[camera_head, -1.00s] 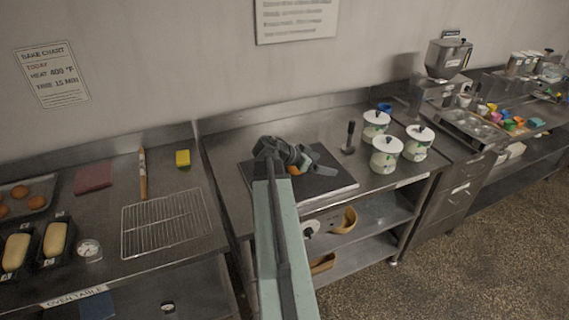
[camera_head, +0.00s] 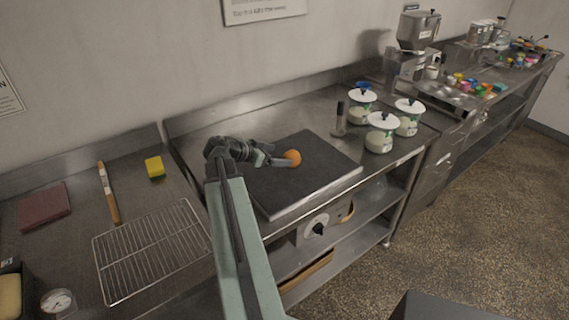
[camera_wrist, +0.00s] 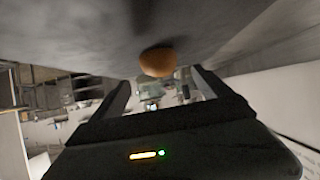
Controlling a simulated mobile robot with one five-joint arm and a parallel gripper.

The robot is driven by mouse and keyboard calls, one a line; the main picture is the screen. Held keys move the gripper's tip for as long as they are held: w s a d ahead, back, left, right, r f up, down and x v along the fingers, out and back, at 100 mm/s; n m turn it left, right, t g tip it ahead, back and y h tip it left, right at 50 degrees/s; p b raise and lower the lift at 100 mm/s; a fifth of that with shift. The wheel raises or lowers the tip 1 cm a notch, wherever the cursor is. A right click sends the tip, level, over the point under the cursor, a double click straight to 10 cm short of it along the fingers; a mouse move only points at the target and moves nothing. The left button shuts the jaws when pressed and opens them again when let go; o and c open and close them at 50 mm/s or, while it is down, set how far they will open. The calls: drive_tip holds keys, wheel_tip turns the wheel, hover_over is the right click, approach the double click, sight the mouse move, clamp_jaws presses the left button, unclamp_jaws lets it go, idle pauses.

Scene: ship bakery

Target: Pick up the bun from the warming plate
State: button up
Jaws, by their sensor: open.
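The bun (camera_head: 292,157) is small, round and orange-brown, and sits on the dark warming plate (camera_head: 310,187). My gripper (camera_head: 272,160) is over the back left part of the plate, just left of the bun, with its fingers pointing toward it. In the wrist view the bun (camera_wrist: 158,62) shows beyond the two spread fingertips (camera_wrist: 157,82), roughly centred between them. The fingers are open with nothing held. I cannot tell whether a fingertip touches the bun.
White lidded pots (camera_head: 381,133) and a dark-topped shaker-like item (camera_head: 340,119) stand right of the plate. A wire rack (camera_head: 152,250), a brush (camera_head: 108,192) and a yellow sponge (camera_head: 155,167) lie on the left table. The plate's front right is clear.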

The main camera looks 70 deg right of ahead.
sight(287, 156)
drive_tip(key=shift+b+x, duration=0.65)
drive_tip(key=shift+x, duration=0.75)
drive_tip(key=b+x, duration=0.2)
drive_tip(key=x, duration=0.3)
drive_tip(key=shift+w+f+b, duration=0.1)
drive_tip(key=shift+f+b, duration=0.05)
drive_tip(key=shift+b, duration=0.25)
drive_tip(key=shift+d, duration=0.1)
drive_tip(key=c, duration=1.4)
wheel_tip(287, 156, up, 11)
drive_tip(key=p, duration=1)
drive_tip(key=shift+f+p, duration=0.25)
drive_tip(key=shift+p, duration=0.05)
drive_tip(key=shift+c, duration=0.2)
drive_tip(key=shift+f, duration=0.1)
